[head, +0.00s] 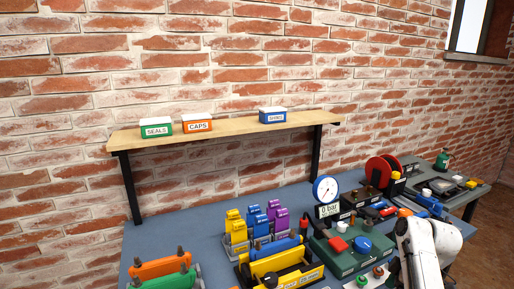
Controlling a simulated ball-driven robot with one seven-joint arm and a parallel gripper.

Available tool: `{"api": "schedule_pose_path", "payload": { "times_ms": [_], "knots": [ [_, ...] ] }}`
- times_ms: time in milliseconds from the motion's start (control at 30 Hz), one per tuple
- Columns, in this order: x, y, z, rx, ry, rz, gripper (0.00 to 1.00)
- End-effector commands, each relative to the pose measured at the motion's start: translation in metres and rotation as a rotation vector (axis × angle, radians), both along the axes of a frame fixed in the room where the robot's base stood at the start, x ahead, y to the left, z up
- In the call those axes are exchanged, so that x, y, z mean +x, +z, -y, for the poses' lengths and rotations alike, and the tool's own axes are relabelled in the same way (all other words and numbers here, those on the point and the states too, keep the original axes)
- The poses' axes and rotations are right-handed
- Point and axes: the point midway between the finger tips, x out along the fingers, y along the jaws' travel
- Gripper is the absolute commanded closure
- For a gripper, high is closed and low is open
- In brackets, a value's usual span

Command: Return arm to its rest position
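Part of my white arm (424,250) shows at the lower right, in front of the workbench (205,215). It covers some of the bench's right side. The visible part is a rounded white and grey joint with a link running down out of the picture. I cannot make out my gripper or its fingers in the head view, so what it may hold does not show.
Near my arm stand a green box (345,258) with a red and a blue knob, and a gauge (326,189). A red reel (381,171) is behind. Yellow, blue and purple blocks stand mid-bench. A wooden shelf (235,131) carries labelled boxes along the brick wall.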

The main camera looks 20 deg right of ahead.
Motion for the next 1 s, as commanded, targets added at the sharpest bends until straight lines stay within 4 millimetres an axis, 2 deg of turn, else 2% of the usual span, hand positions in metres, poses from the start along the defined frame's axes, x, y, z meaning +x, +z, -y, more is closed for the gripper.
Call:
{"api": "schedule_pose_path", "payload": {
  "times_ms": [33,200,367,500,700,800,900,1000],
  "knots": [
    [-0.006,-0.017,-0.021,-0.002,-0.021,-0.023,0.15],
    [-0.035,-0.059,-0.088,-0.028,-0.144,-0.087,0.15],
    [-0.076,-0.086,-0.145,-0.061,-0.260,-0.131,0.15],
    [-0.119,-0.098,-0.186,-0.091,-0.363,-0.156,0.15],
    [-0.186,-0.098,-0.230,-0.130,-0.503,-0.169,0.15],
    [-0.215,-0.091,-0.242,-0.144,-0.561,-0.167,0.15],
    [-0.235,-0.084,-0.249,-0.151,-0.607,-0.163,0.15],
    [-0.246,-0.080,-0.253,-0.155,-0.635,-0.160,0.15]
  ]
}}
